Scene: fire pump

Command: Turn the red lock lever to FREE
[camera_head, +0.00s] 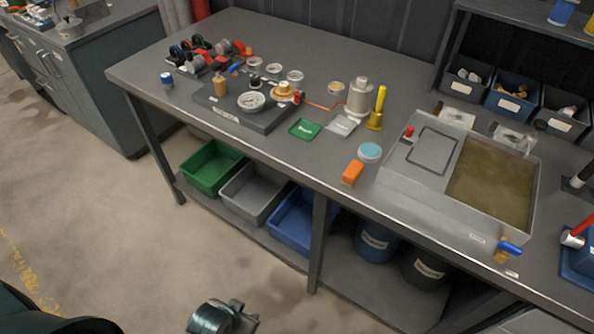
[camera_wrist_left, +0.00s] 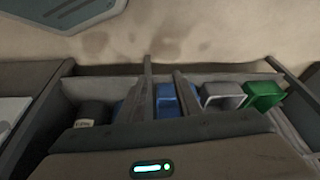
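No part is clearly marked as the lock lever or FREE; any such lettering is too small to read. A small red knob or lever (camera_head: 408,132) stands on the left part of the grey tank unit. A larger red handle with a pale collar (camera_head: 577,234) leans over a blue base at the right edge, partly cut off. My left gripper (camera_head: 240,314) is low at the bottom of the head view, in front of the bench and far from both. In the left wrist view its two fingers (camera_wrist_left: 164,72) are apart with nothing between them. My right gripper is not in view.
Bins, including a green one (camera_head: 212,167), sit below. The floor before the bench is clear.

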